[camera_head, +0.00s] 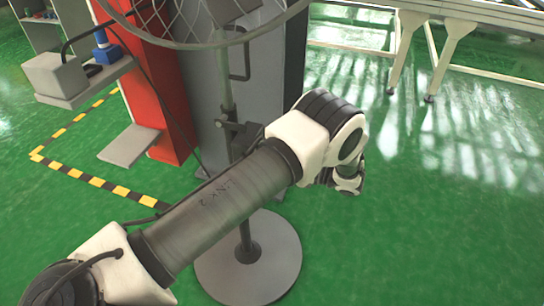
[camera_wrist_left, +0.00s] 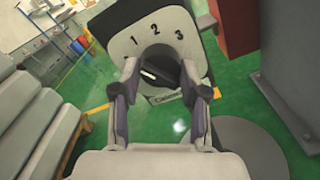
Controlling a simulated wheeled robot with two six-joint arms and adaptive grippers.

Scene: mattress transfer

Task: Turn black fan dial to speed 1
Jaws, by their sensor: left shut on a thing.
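The black fan dial (camera_wrist_left: 170,68) is a round knob with a white mark, on a pale panel (camera_wrist_left: 121,32) printed 1, 2 and 3 in the left wrist view. The white mark lies toward the left of the knob, below the 1. My left gripper (camera_wrist_left: 160,72) has a finger on each side of the knob and is shut on it. In the head view, the fan shows as a wire cage (camera_head: 190,44), a pole (camera_head: 226,85) and a round base (camera_head: 275,258). My left arm crosses in front of the pole, hiding the dial and fingers. My right gripper is out of view.
A red and grey cabinet (camera_head: 165,105) stands behind the fan. A shelf (camera_head: 85,88) with a box and a blue item is at the upper left. A pale frame table (camera_head: 455,35) is at the back right. Green floor to the right is clear.

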